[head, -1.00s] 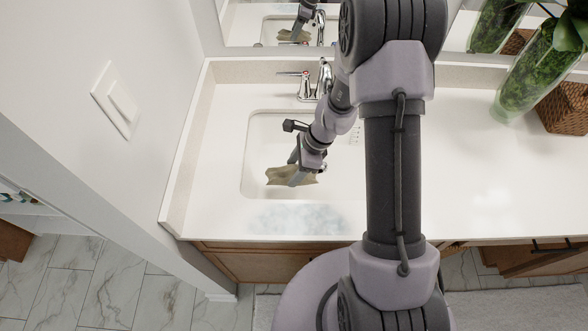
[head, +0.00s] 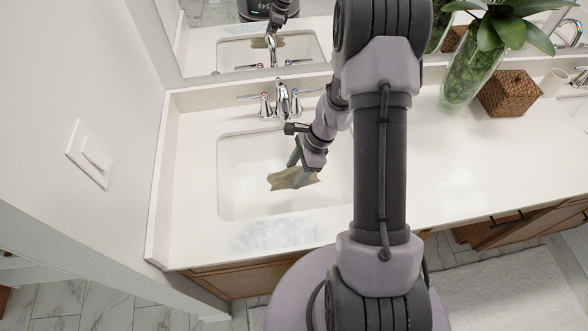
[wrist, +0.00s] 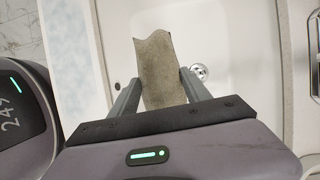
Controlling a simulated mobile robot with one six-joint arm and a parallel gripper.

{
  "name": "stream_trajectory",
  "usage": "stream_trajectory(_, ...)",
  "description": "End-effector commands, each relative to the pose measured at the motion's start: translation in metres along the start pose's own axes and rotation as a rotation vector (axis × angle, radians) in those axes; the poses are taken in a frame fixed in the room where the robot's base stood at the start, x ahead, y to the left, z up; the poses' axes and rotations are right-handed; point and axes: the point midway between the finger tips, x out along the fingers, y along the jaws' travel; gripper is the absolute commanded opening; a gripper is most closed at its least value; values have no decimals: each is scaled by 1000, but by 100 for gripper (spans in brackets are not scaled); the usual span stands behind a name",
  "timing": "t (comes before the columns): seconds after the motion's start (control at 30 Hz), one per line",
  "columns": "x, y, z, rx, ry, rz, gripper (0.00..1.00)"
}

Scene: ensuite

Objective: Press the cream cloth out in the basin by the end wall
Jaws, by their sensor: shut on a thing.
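The cream cloth (head: 290,179) looks beige-brown and hangs from my gripper (head: 302,166) over the white basin (head: 236,190) by the end wall. In the wrist view the cloth (wrist: 160,72) is a creased strip between the two fingers of my gripper (wrist: 160,88), which are shut on it. Its free end points away from the gripper. The basin's round drain (wrist: 200,71) shows to the right of the cloth and is uncovered. I cannot tell whether the cloth touches the basin floor.
A chrome tap (head: 283,98) with two handles stands behind the basin. A cloudy bluish-white patch (head: 277,235) lies on the counter (head: 205,242) in front of it. The end wall with a switch (head: 90,155) is at left. A glass vase (head: 462,75) and woven box (head: 510,93) stand at right.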

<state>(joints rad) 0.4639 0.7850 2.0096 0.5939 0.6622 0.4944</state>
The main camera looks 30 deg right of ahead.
Motion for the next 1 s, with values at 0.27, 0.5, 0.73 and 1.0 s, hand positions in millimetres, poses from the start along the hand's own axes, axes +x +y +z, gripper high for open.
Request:
stream_trajectory(0.27, 50, 0, -20, 2, 0, 0, 23)
stream_trajectory(0.5, 87, 0, -36, 1, 0, -1, 23)
stream_trajectory(0.73, 123, 0, -51, 1, 0, 0, 23)
stream_trajectory(1.0, 136, 0, -56, 0, 0, -1, 23)
